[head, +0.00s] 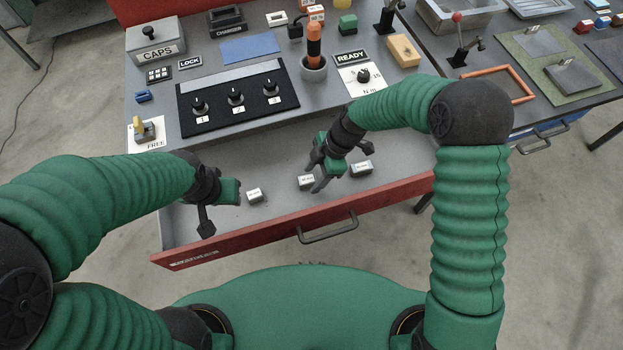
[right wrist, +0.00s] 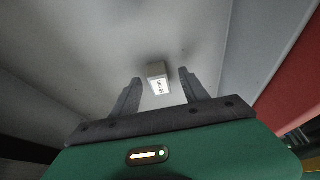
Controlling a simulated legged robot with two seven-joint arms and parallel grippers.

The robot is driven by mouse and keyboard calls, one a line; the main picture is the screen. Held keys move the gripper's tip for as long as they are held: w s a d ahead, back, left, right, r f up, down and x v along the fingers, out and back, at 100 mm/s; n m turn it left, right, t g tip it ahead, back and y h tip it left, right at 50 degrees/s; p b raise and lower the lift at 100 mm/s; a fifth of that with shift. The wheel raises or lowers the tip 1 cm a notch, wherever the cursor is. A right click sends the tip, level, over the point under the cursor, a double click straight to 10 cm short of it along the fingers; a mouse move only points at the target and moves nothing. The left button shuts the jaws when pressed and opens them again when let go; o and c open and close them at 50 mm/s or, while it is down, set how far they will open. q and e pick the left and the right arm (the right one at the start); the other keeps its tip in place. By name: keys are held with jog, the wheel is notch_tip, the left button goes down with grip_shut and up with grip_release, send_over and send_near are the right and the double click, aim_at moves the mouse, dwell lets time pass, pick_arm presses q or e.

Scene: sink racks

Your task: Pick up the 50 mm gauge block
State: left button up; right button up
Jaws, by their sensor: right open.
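Three small grey gauge blocks with white labels lie in the open drawer: a left one (head: 254,195), a middle one (head: 306,181) and a right one (head: 361,168). The labels are too small to read surely, so I cannot tell which is 50 mm. My right gripper (head: 315,176) is open over the drawer, beside the middle block. In the right wrist view, one labelled block (right wrist: 158,78) shows in the gap just beyond the open fingertips (right wrist: 160,76), not gripped. My left gripper (head: 217,207) hangs over the drawer's left part; its jaw state is unclear.
The drawer (head: 230,238) has a red front with a handle (head: 328,230). Above it, the grey bench carries a black panel with three knobs (head: 237,97), an orange-handled tool in a cup (head: 314,62) and a dial plate (head: 364,78). Bare drawer floor lies around the blocks.

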jog(key=shift+a+f, duration=0.25)
jog(key=shift+a, duration=0.25)
jog(key=shift+a+f, duration=0.25)
jog(key=shift+a, duration=0.4)
jog(key=shift+c, duration=0.7)
jog(key=shift+d, duration=0.25)
jog(key=shift+c, duration=1.1)
jog(key=shift+d, duration=0.6)
jog(key=c, duration=0.7)
jog(key=shift+a, duration=0.6)
grip_shut()
pick_arm(q)
jog(key=shift+a+f, duration=0.15)
jog(key=shift+a, duration=0.7)
pick_arm(e)
jog(key=shift+r, duration=0.1)
